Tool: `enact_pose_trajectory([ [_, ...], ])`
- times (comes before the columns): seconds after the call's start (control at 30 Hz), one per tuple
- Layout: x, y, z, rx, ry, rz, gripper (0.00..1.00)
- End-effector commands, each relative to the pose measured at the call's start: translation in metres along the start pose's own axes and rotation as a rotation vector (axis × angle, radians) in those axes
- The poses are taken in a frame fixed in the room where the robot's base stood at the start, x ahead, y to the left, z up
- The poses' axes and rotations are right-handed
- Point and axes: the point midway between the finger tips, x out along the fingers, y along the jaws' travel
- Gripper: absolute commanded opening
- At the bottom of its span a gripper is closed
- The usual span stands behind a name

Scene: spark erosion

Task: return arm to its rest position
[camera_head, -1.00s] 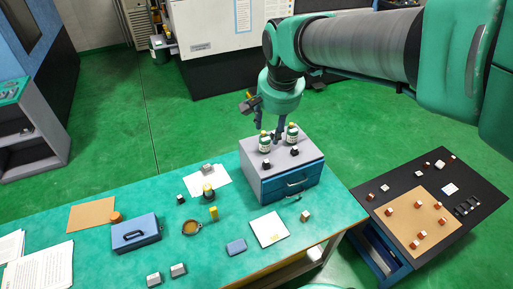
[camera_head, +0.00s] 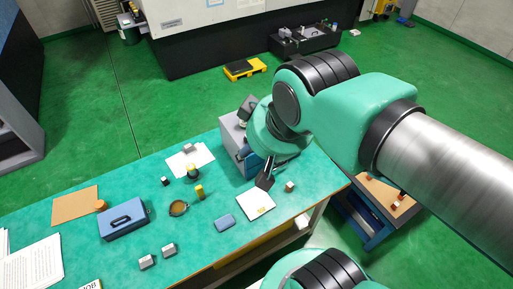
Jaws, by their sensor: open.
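My gripper (camera_head: 268,176) hangs over the right part of the green workbench (camera_head: 120,178), near the white card (camera_head: 256,204). Its dark fingers are partly in view below my arm's wrist and hold nothing that I can see. My arm is folded and crosses the right half of the view.
On the bench are a blue case (camera_head: 124,220), a round brown dish (camera_head: 179,208), a yellow-topped item (camera_head: 199,192), a blue pad (camera_head: 225,221) and small grey blocks (camera_head: 168,249). A blue cart (camera_head: 362,222) stands at right, partly hidden.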

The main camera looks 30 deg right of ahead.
Motion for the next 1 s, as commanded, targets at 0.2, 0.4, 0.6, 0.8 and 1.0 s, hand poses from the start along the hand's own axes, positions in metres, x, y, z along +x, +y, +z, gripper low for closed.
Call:
enact_pose_trajectory([
  [0.2, 0.001, 0.0, 0.0, 0.001, 0.0, 0.0, 0.47],
  [0.4, 0.013, 0.0, 0.006, 0.002, 0.0, 0.0, 0.47],
  [0.6, 0.038, 0.0, 0.02, 0.002, 0.0, 0.0, 0.47],
  [0.8, 0.069, 0.0, 0.036, 0.002, 0.0, 0.0, 0.47],
  [1.0, 0.09, 0.0, 0.048, 0.002, 0.0, 0.0, 0.47],
])
